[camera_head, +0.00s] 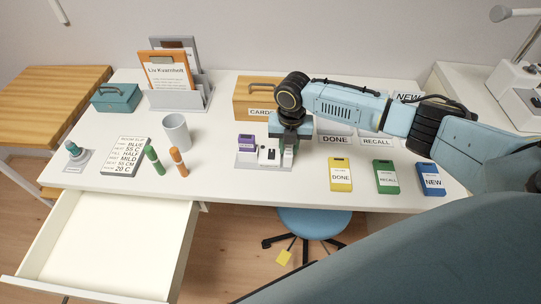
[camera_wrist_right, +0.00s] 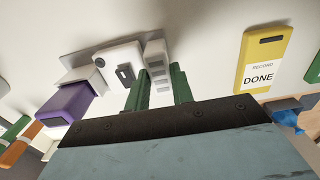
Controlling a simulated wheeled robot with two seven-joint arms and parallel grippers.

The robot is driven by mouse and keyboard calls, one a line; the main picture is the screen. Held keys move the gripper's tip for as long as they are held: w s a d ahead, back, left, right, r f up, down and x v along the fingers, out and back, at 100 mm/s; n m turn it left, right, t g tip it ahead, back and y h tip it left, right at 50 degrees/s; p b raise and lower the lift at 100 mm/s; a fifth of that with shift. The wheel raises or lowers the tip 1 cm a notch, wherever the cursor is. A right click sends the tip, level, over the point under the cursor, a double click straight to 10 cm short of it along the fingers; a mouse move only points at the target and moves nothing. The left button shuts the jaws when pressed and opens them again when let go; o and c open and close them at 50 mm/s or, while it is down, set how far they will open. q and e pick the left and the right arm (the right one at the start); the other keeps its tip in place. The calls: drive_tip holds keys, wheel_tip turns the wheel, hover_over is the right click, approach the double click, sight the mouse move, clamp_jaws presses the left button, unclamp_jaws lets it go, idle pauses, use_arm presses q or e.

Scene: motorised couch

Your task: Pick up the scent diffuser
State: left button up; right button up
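A grey tray (camera_head: 246,163) on the white desk holds small devices: a purple-and-white one (camera_head: 247,146), also seen in the right wrist view (camera_wrist_right: 68,104), a white one with a black panel (camera_wrist_right: 122,66), and a white ribbed piece (camera_wrist_right: 157,62). I cannot tell for certain which is the scent diffuser. My right gripper (camera_head: 284,153) points down over the tray's right side. Its green fingers (camera_wrist_right: 160,80) are apart, with the ribbed piece in line with the gap; contact is unclear. The arm hides part of the tray. My left gripper is not in view.
Yellow (camera_head: 340,174), green (camera_head: 386,177) and blue (camera_head: 430,179) labelled cards lie to the right. A drawer (camera_head: 105,245) is open at the front left.

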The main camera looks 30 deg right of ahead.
clamp_jaws()
drive_tip(key=shift+r, duration=0.15)
wheel_tip(320, 180, up, 10)
drive_tip(key=p, duration=0.1)
idle(0.4)
